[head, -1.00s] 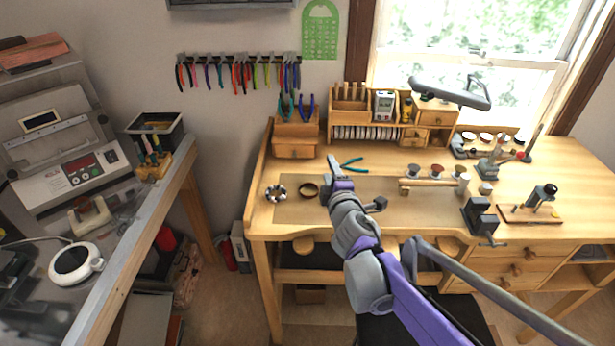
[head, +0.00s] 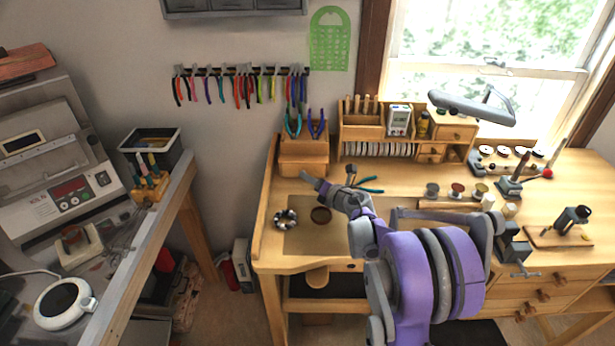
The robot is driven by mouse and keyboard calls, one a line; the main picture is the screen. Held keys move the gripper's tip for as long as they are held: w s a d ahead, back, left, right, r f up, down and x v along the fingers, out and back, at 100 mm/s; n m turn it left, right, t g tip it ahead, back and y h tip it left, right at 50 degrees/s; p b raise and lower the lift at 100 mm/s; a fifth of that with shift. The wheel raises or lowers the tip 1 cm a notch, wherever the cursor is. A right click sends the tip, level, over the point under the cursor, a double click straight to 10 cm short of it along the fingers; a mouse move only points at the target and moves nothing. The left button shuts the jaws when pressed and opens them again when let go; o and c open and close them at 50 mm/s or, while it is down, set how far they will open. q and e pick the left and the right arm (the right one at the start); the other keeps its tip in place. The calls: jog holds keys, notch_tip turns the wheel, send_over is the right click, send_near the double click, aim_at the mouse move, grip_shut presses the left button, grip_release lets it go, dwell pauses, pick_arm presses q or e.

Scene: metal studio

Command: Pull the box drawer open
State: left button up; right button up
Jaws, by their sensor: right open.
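The wooden box (head: 303,152) stands at the back left of the workbench, against its raised side. Its drawer front faces me and looks shut. My right gripper (head: 329,175) is just in front of the box's lower right part, with its fingers spread and nothing seen between them. Part of the drawer front is close behind the fingers; I cannot tell whether they touch it. My left gripper is not in view.
Pliers stand on top of the box. Teal pliers (head: 367,184) lie right of the gripper. A wooden organizer (head: 363,128) stands to the right.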

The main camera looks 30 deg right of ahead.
jog(key=shift+x, duration=1.25)
grip_shut()
dwell(0.5)
